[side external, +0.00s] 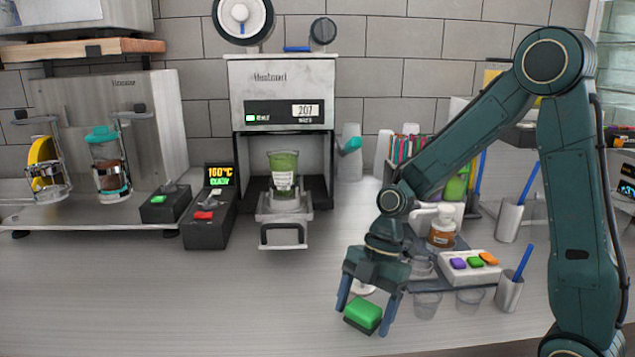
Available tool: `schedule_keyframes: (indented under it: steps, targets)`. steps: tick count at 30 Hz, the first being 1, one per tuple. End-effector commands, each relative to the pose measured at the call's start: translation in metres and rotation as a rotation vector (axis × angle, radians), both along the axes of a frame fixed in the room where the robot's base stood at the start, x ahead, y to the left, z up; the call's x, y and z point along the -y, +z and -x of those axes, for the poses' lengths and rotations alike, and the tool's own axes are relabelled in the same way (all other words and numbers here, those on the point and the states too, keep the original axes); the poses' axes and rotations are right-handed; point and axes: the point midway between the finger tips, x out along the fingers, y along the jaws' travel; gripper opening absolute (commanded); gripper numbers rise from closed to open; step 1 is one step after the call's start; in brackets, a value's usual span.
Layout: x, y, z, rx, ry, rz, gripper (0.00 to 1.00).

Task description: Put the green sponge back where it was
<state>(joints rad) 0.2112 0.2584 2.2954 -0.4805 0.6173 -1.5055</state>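The green sponge (363,313) is a small bright green block with a dark lower layer, near the front edge of the counter. My gripper (364,319) points down over it, one finger at the sponge's left side and one at its right. A small white round thing (364,288) shows behind the sponge, partly hidden by my gripper.
A dark tray (452,283) to the right holds a pump bottle (443,228) and a white box with coloured buttons (470,267). Clear cups (427,303) and a holder with a blue stick (509,291) stand nearby. The sealer (285,93) holds a green cup (284,173). The front left counter is clear.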

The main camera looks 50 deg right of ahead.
Motion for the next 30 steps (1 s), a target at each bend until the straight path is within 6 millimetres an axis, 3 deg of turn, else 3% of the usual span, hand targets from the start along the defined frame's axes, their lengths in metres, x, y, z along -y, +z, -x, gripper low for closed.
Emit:
schedule_keyframes:
  steps: [8,14,30]
  targets:
    - [0.000,0.003,0.000,0.001,0.000,0.000,0.75]
    - [0.006,0.016,-0.001,0.004,-0.002,-0.001,0.75]
    - [0.038,0.092,-0.001,0.005,-0.002,0.001,0.75]
